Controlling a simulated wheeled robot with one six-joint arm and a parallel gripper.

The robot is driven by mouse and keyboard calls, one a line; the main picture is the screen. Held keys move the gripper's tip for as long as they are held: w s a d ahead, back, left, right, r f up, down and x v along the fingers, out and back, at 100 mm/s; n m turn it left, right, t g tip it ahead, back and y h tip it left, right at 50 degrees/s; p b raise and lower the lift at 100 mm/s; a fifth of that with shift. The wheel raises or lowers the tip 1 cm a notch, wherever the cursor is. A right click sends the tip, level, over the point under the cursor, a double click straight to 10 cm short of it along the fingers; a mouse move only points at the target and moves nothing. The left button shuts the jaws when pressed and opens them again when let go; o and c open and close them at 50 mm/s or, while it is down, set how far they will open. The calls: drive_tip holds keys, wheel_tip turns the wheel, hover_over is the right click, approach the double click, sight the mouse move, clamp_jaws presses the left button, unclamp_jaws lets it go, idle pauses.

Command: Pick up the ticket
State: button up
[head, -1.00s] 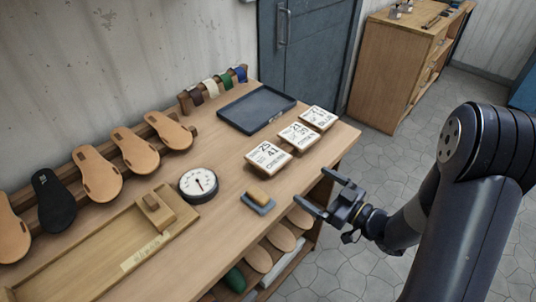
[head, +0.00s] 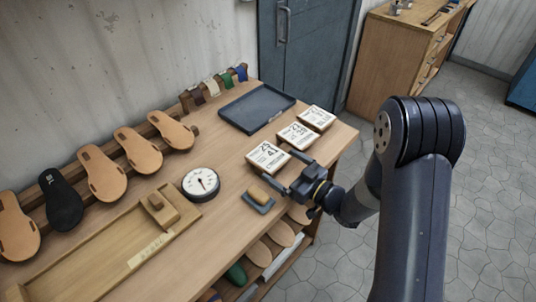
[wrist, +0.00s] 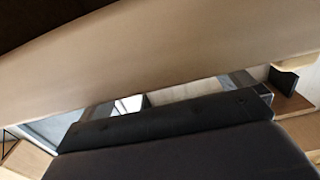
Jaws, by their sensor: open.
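Three white printed tickets on wooden blocks lie in a row near the right end of the workbench in the head view: the near ticket (head: 268,157), the middle ticket (head: 296,135) and the far ticket (head: 316,117). Which one the task means I cannot tell. My gripper (head: 290,172) is open and empty, its fingers pointing left over the bench's front edge. One fingertip is close to the right of the near ticket; contact cannot be told. No ticket can be made out in the wrist view, where a tan surface and a dark part fill most of the picture.
The workbench (head: 225,215) also holds a dark tray (head: 257,107), a round dial gauge (head: 200,183), a small brush-like block on a blue pad (head: 259,196) and a wooden jig (head: 110,255). Sandal soles (head: 102,173) lean along the wall.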

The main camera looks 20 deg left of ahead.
drive_tip(key=shift+c, duration=0.2)
drive_tip(key=c, duration=0.8)
drive_tip(key=shift+c, duration=0.2)
